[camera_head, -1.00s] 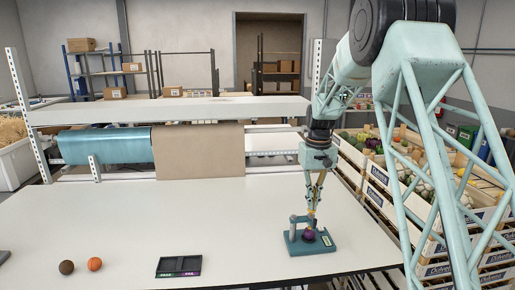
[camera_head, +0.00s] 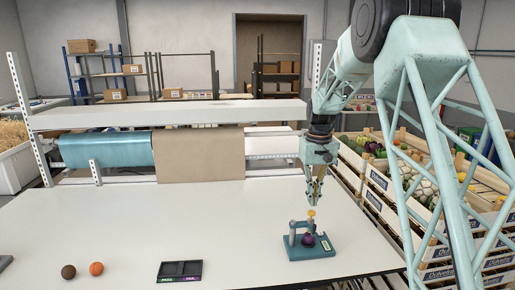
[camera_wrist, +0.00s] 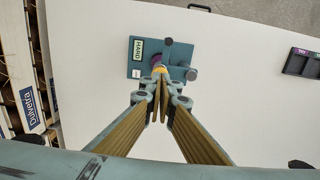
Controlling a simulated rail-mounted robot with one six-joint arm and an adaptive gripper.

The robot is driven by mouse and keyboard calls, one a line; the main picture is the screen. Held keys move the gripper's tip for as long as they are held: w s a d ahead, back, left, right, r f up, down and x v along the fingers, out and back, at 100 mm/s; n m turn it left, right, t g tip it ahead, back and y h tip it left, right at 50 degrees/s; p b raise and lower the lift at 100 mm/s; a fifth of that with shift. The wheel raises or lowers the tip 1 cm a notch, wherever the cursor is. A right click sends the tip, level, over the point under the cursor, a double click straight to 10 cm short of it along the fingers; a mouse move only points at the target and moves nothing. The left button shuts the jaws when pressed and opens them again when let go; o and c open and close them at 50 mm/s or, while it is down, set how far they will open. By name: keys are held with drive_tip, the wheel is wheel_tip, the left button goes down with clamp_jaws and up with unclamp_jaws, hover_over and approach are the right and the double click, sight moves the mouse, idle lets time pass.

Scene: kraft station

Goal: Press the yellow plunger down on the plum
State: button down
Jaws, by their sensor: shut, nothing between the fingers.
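The yellow plunger (camera_head: 311,213) stands upright in a teal press stand (camera_head: 318,253) on the white table. The dark purple plum (camera_head: 308,240) sits in the stand, below the plunger. My gripper (camera_head: 315,203) is just above the plunger's top, pointing down, its fingers together and empty. A small gap seems to show between fingertips and plunger. In the wrist view, the closed fingertips (camera_wrist: 160,82) overlap the plunger (camera_wrist: 160,69), with part of the plum (camera_wrist: 155,58) beside it. A green label reading HARD (camera_wrist: 138,50) is on the stand. Contact between plunger and plum is unclear.
A dark two-part tray (camera_head: 180,271) marked PASS and FAIL lies to the left of the stand. An orange ball-like fruit (camera_head: 96,268) and a brown one (camera_head: 68,272) lie farther left. Produce crates (camera_head: 378,190) stand right of the table. The table around the stand is clear.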

drive_tip(key=shift+r+p, duration=0.95)
drive_tip(key=shift+r, duration=0.9)
drive_tip(key=s+r+t+b, duration=0.1)
drive_tip(key=s+r+b, duration=0.2)
drive_tip(key=s+r, duration=0.8)
drive_tip(key=s+r+t+b, duration=0.1)
drive_tip(key=s+r+b, duration=0.25)
drive_tip(key=s, duration=1.55)
drive_tip(key=s+f+t+b, duration=0.1)
drive_tip(key=s+f, duration=0.3)
drive_tip(key=s, duration=1)
drive_tip(key=s+f+m+t+b, duration=0.1)
drive_tip(key=s+f+b, duration=0.3)
drive_tip(key=s, duration=1.1)
drive_tip(key=shift+s+f+b, duration=0.15)
drive_tip(key=shift+s+b, duration=0.15)
drive_tip(key=shift+b, duration=0.05)
